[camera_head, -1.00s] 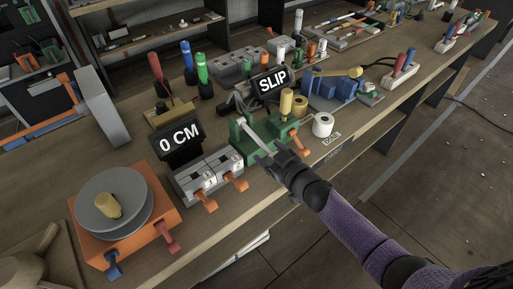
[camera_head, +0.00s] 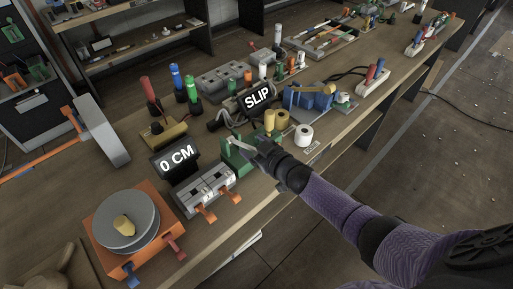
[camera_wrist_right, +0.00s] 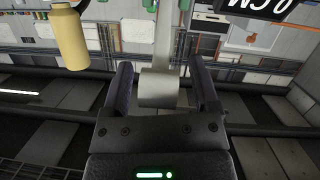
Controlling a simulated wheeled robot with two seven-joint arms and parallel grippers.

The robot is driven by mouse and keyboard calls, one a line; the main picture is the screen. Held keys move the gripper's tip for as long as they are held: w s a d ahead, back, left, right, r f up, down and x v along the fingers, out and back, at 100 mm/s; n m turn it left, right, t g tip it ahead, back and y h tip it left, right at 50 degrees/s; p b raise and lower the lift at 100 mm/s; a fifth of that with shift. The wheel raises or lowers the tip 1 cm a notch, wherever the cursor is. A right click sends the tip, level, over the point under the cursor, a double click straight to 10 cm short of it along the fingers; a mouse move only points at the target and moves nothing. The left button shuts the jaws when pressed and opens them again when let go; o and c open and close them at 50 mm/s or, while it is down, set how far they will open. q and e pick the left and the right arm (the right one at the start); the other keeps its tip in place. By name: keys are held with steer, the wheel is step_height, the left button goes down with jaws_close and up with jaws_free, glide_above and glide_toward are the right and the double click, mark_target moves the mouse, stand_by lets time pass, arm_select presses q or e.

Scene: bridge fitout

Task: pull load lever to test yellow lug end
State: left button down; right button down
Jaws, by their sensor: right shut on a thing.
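The green test stand (camera_head: 238,161) is at the bench's front edge in the head view. A pale lever (camera_head: 236,142) shows at its top. My right gripper (camera_head: 254,149) is shut on the lever at the stand. In the right wrist view the lever's pale grip (camera_wrist_right: 158,88) is between the two dark fingers, with the bar running away behind it. A yellow cylinder (camera_wrist_right: 70,38) is left of the fingers there. Yellow cylinders (camera_head: 270,119) stand behind the gripper in the head view. I cannot make out the yellow lug end. My left gripper is not in view.
A "SLIP" display (camera_head: 257,96) stands behind the stand and a "0 CM" display (camera_head: 177,158) to its left. A grey block with orange levers (camera_head: 207,187) and an orange turntable (camera_head: 150,240) are left. A white roll (camera_head: 303,135) is right. The floor in front is clear.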

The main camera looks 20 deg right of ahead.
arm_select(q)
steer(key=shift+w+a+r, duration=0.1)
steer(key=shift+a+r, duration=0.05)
arm_select(e)
steer(key=shift+w+r, duration=0.15)
steer(key=shift+r, duration=0.1)
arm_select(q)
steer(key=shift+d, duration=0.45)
